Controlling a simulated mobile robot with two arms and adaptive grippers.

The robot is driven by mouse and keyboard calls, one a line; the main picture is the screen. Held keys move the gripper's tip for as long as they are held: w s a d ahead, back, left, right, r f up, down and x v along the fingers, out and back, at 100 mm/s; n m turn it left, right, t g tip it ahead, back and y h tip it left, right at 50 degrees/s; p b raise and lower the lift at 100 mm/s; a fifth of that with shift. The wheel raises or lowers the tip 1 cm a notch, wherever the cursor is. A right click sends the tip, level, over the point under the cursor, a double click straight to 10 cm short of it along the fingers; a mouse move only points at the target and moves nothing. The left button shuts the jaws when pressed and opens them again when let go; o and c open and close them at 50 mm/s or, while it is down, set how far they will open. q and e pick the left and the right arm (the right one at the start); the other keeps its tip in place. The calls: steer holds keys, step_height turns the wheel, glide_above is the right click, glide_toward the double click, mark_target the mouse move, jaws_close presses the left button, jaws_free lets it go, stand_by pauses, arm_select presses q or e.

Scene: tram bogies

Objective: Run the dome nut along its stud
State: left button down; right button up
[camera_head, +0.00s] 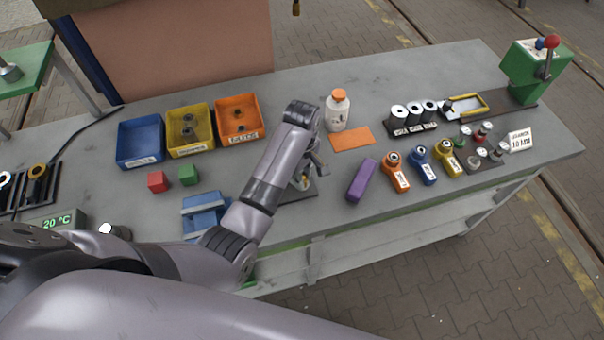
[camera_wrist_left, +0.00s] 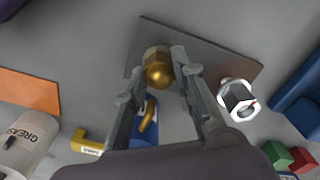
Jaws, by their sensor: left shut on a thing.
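The brass dome nut (camera_wrist_left: 158,74) sits over the dark base plate (camera_wrist_left: 207,60) in the left wrist view. My left gripper (camera_wrist_left: 158,64) has its fingers on either side of the nut and is shut on it. The stud under the nut is hidden. A second fitting, a bright steel hex nut on a white round base (camera_wrist_left: 238,99), stands by the plate's right part, apart from the fingers. In the head view my left gripper (camera_head: 312,165) is over the plate (camera_head: 299,193), and the arm hides most of the nut. My right gripper is not in view.
A blue holder (camera_head: 203,214), a red cube (camera_head: 157,181), a green cube (camera_head: 189,175) and a yellow bin (camera_head: 190,130) are to the left.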

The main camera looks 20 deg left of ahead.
arm_select(q)
steer(key=m, duration=0.3)
steer(key=shift+w+r+m, duration=0.15)
steer(key=shift+r+m, duration=0.05)
steer(key=shift+m, duration=0.2)
steer(key=m, duration=0.3)
steer(key=shift+m, duration=0.3)
steer(key=m, duration=0.3)
steer(key=shift+w+r+m, duration=0.1)
steer(key=shift+w+m, duration=0.05)
steer(key=shift+m, duration=0.25)
steer(key=m, duration=0.3)
steer(key=shift+m, duration=0.3)
steer(key=m, duration=1)
steer(key=shift+m, duration=0.4)
